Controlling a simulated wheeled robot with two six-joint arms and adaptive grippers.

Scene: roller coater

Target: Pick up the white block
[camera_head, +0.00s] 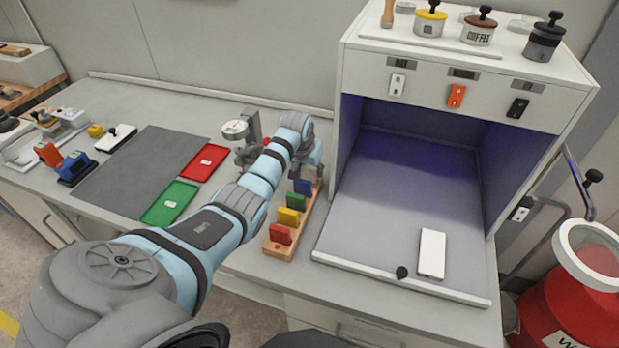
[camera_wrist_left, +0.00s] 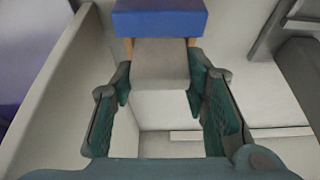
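A whitish-grey block (camera_wrist_left: 161,64) stands beside a blue block at the far end of the wooden rack, between the fingertips of my left gripper (camera_wrist_left: 160,84). Its sides are very near both finger pads; I cannot tell whether they touch. In the head view my left gripper (camera_head: 307,170) is over the rack's back end, and the arm hides the whitish-grey block. A separate flat white rectangular piece (camera_head: 432,254) lies on the booth floor at right. My right gripper is not in view.
The wooden rack (camera_head: 277,250) holds red (camera_head: 281,235), yellow (camera_head: 288,217), green (camera_head: 296,202) and blue (camera_head: 303,187) blocks. The booth wall (camera_head: 345,140) stands close to its right. A gauge (camera_head: 236,130), red tray (camera_head: 202,162) and green tray (camera_head: 170,203) are to the left.

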